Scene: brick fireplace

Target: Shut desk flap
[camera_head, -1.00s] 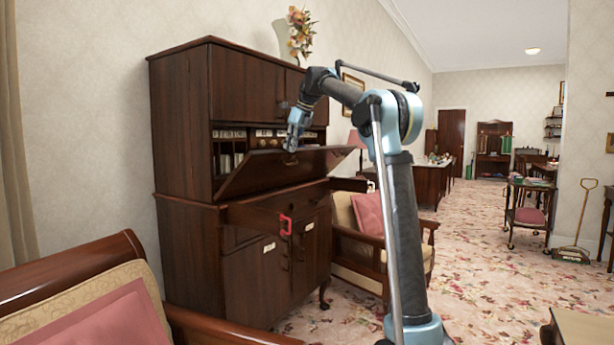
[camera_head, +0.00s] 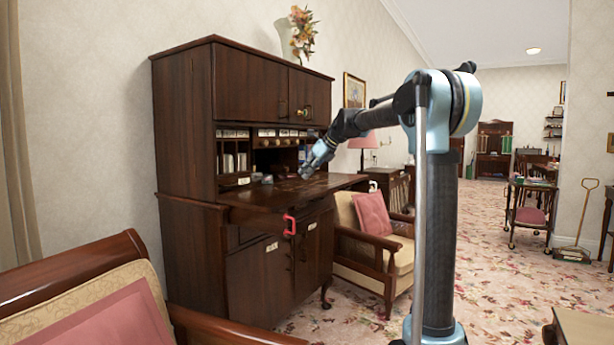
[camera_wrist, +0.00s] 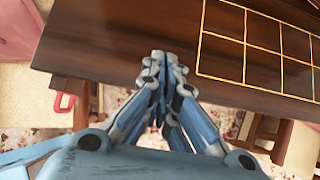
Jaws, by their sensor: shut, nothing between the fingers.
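The desk flap (camera_head: 255,198) is dark wood and lies folded down, about level, in front of the open pigeonholes of the tall desk (camera_head: 180,150). In the wrist view the flap (camera_wrist: 110,45) shows as a glossy surface with gold grid lines. My gripper (camera_head: 306,174) is shut and empty near the right part of the flap. In the wrist view its closed fingertips (camera_wrist: 158,58) overlap the flap's front edge; I cannot tell whether they touch it.
Small items (camera_head: 266,179) lie on the flap's inner side. A red loop (camera_head: 290,225) hangs below the flap. An armchair with a pink cushion (camera_head: 372,213) stands right of the desk; another chair (camera_head: 90,290) fills the lower left.

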